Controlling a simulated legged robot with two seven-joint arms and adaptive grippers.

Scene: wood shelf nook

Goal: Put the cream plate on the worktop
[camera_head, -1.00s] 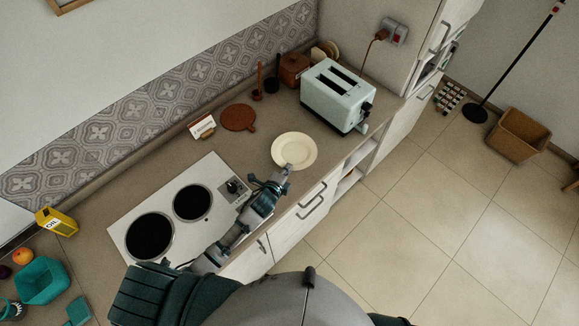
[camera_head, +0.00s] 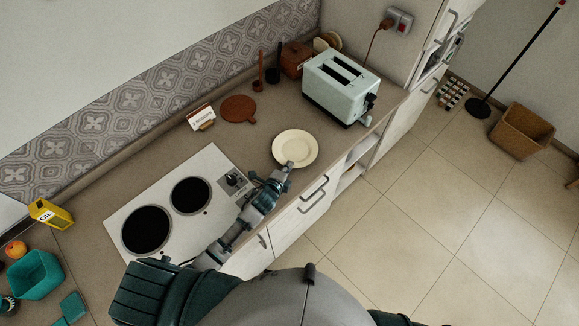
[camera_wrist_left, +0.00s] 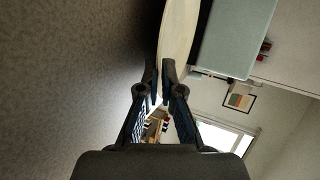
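The cream plate (camera_head: 296,146) is over the brown worktop (camera_head: 160,138), between the hob and the toaster. My left gripper (camera_head: 287,167) reaches its near rim from the lower left. In the left wrist view, the fingers (camera_wrist_left: 161,75) close on the rim of the plate (camera_wrist_left: 179,30), which shows nearly edge-on. I cannot tell whether the plate's underside touches the worktop. My right gripper is in neither view.
A pale toaster (camera_head: 338,90) stands right of the plate. A white hob (camera_head: 218,211) lies left of it. A round brown board (camera_head: 239,108) and a small sign (camera_head: 201,117) are behind. The worktop's front edge is close to the plate.

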